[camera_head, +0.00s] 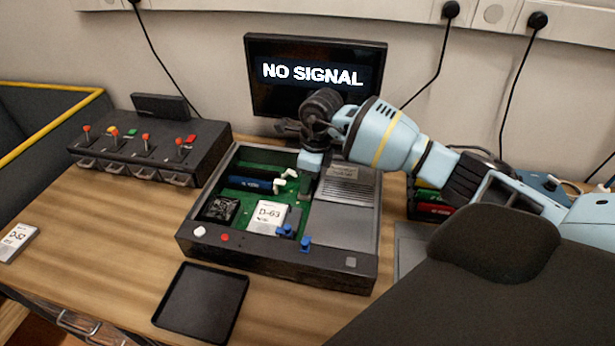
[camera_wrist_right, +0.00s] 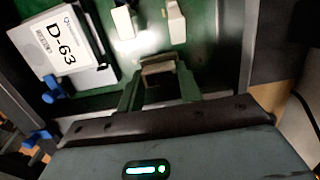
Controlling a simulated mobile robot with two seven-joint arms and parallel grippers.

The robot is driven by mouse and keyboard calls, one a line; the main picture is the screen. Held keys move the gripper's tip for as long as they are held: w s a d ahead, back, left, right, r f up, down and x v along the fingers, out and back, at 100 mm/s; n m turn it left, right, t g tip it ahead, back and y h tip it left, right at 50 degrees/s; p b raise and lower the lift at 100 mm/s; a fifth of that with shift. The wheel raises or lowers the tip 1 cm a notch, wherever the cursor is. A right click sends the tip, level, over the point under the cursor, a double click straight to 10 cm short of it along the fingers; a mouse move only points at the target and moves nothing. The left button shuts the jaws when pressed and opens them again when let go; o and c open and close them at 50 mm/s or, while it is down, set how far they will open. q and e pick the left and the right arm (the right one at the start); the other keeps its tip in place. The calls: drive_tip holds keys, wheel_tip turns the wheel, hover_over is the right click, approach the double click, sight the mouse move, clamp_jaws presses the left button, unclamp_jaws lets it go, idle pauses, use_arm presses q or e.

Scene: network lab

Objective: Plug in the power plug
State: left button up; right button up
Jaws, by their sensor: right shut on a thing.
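My right gripper (camera_head: 306,180) reaches down into the open device case (camera_head: 190,240), at its back middle. In the right wrist view its fingers (camera_wrist_right: 158,78) are shut on a small grey-brown piece (camera_wrist_right: 160,66), close over the green board. I cannot tell whether this piece is the power plug. Two small white connectors (camera_head: 291,173) stand on the board beside the gripper. They also show in the right wrist view, one on the left (camera_wrist_right: 123,22) and one on the right (camera_wrist_right: 175,24). My left gripper is not in view.
A monitor (camera_head: 320,50) behind reads NO SIGNAL. A switch box (camera_head: 150,145) stands left. An empty black tray (camera_head: 202,300) lies in front. Black plugs (camera_head: 451,10) hang cables on the wall.

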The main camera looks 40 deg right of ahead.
drive_tip(key=shift+s+f+b, duration=0.15)
drive_tip(key=shift+f+b, duration=0.15)
drive_tip(key=shift+f, duration=0.5)
idle(0.7)
